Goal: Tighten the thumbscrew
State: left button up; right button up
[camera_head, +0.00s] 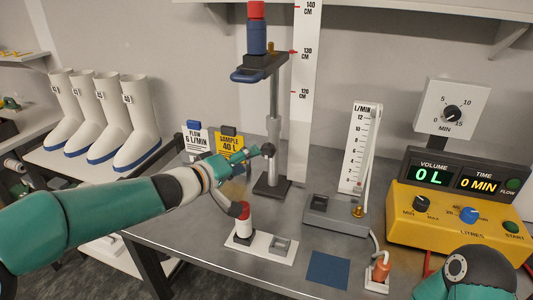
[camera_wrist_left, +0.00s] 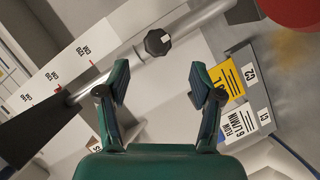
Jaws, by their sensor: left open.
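The thumbscrew (camera_head: 267,150) is a small dark knob on the side of the grey upright post (camera_head: 273,110) of the stand. In the left wrist view the thumbscrew (camera_wrist_left: 158,42) is a dark faceted knob on the pale post, beyond the fingertips and roughly centred between them. My left gripper (camera_head: 246,155) is open and empty, just left of the thumbscrew in the head view. Its two green fingers (camera_wrist_left: 160,80) stand apart in the wrist view, with a gap to the knob. My right arm shows at the lower right; its gripper is out of view.
A ruler (camera_head: 305,90) stands behind. Flow and sample cards (camera_head: 229,143) are close to my left gripper. A red-topped cylinder (camera_head: 243,222) stands below. A flowmeter (camera_head: 360,147) and yellow console (camera_head: 440,217) stand right.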

aim_at(266, 153)
pick_arm(q)
jog(key=x, duration=0.9)
jog(key=shift+w+d+p, duration=0.15)
jog(key=shift+d+p, duration=0.05)
jog(key=shift+p, duration=0.15)
jog(key=shift+c, duration=0.2)
